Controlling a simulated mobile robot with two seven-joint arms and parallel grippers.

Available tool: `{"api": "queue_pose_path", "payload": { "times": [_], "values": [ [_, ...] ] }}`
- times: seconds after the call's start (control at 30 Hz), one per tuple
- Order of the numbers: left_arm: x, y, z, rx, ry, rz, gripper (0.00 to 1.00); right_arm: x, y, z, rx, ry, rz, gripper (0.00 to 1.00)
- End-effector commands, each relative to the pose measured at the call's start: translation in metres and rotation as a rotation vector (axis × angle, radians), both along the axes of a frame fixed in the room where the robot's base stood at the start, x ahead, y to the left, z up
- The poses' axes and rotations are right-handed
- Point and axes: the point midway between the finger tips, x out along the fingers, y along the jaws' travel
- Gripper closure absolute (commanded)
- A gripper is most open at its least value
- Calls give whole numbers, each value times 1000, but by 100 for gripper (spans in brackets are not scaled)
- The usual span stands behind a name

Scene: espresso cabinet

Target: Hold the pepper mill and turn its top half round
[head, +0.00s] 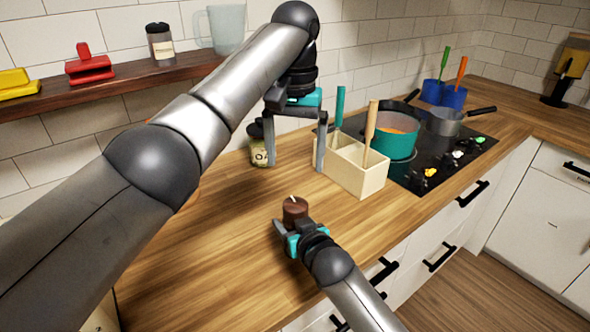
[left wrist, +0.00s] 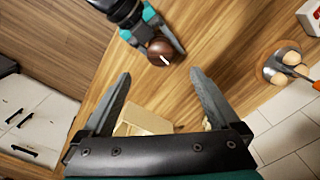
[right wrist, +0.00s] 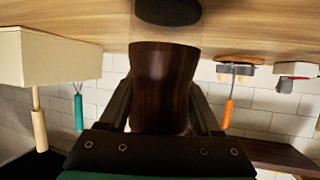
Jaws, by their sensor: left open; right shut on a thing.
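The pepper mill (head: 294,211) is a dark brown turned piece above the front part of the counter; its round top with a small pale mark faces up. My right gripper (head: 291,231) is shut on its side. In the left wrist view the mill's top (left wrist: 162,50) shows beyond my left fingertips, apart from them. In the right wrist view the mill (right wrist: 163,85) fills the space between my right fingers. My left gripper (head: 294,167) is open and empty, fingers pointing down, over the counter behind the mill. The mill's far side is hidden.
A cream utensil box (head: 345,172) stands just right of my left gripper. A jar (head: 260,152) stands behind its left finger. A teal pot (head: 388,145) sits on the black hob. The wooden counter (head: 215,255) left of the mill is clear. A shelf (head: 110,86) runs along the wall.

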Motion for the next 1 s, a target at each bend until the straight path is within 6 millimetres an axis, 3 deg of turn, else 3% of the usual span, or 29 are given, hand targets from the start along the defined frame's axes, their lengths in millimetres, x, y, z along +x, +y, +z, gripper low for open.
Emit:
{"api": "queue_pose_path", "payload": {
  "times": [0.47, 0.77, 1.0],
  "values": [
    [0, 0, 2, 5, -14, 13, 4, 0, 0, -1, -2, 2, -1, 100],
    [-4, 0, 1, 44, -159, 177, 4, 0, 0, -1, -2, 2, -1, 100],
    [-20, -5, -5, 39, -297, 325, 4, 0, 0, -1, -2, 2, -1, 100]
  ]
}}
